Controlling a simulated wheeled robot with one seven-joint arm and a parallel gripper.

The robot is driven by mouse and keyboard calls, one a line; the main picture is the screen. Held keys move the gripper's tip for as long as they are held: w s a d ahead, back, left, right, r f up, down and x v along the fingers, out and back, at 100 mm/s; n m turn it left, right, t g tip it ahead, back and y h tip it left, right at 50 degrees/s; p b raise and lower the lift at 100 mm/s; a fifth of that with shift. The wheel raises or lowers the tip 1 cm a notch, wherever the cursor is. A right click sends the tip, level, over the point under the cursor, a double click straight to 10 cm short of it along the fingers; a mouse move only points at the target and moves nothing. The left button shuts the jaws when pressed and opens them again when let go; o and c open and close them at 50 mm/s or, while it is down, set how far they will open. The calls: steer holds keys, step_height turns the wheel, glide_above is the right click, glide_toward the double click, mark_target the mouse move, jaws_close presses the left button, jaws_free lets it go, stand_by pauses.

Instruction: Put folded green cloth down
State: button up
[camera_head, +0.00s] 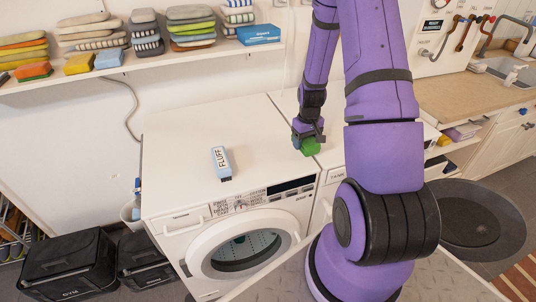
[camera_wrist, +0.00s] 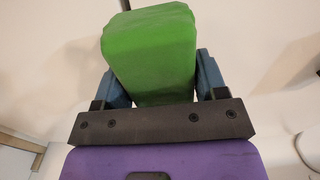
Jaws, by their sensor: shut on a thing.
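The folded green cloth (camera_head: 310,146) is at the end of my arm, over or on the white machine tops near the wall. In the wrist view the green cloth (camera_wrist: 150,50) is a smooth block between two blue fingers. My gripper (camera_head: 304,138) is shut on it from both sides; it also shows in the wrist view (camera_wrist: 152,85). I cannot tell whether the cloth touches the machine top below it.
A wall shelf (camera_head: 190,57) holds folded cloths and a blue box (camera_head: 258,34). Black bins (camera_head: 70,265) stand at lower left.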

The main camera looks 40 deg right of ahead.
glide_above(268, 158)
steer(key=d, duration=0.1)
steer(key=shift+s+d+f, duration=0.1)
steer(key=shift+s+f, duration=0.2)
steer(key=shift+f, duration=0.25)
steer(key=shift+w+a+f, duration=0.15)
steer(key=shift+a+f, duration=0.1)
steer(key=shift+f, duration=0.6)
steer(key=shift+w+a+f, duration=0.15)
steer(key=shift+a+f, duration=0.1)
steer(key=shift+f, duration=0.55)
steer(key=o, duration=0.8)
steer(key=shift+o, duration=0.2)
